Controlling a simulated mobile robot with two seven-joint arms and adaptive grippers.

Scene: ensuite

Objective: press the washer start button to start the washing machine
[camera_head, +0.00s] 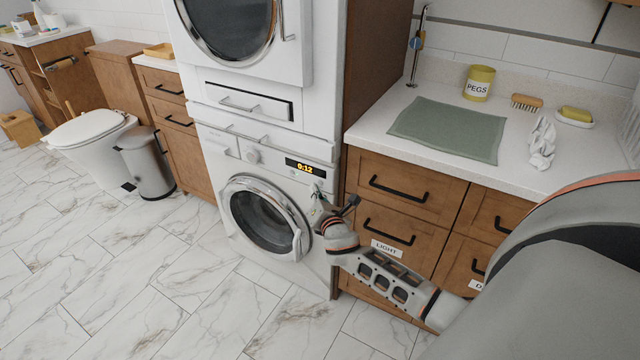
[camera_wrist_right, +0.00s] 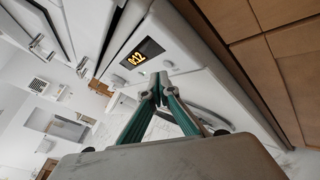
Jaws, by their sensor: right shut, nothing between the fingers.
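The white washing machine (camera_head: 222,170) stands under a second white machine, with its round door (camera_head: 262,220) shut. Its dark display (camera_head: 305,167) shows orange digits reading 0:12. The display is also large in the right wrist view (camera_wrist_right: 141,53). Small pale marks or buttons lie just below the display; I cannot tell which is the start button. My right gripper (camera_head: 318,197) is at the right part of the front, below the display. In the wrist view its green fingers (camera_wrist_right: 161,88) are shut together and empty, close to the panel. I cannot tell whether they touch it.
Wooden drawers (camera_head: 405,190) with black handles stand right of the washer, under a pale counter (camera_head: 370,132) with a green mat (camera_head: 448,130) and a PEGS pot (camera_head: 479,84). A grey bin (camera_head: 147,163) and a toilet (camera_head: 88,128) are left. The marble floor in front is clear.

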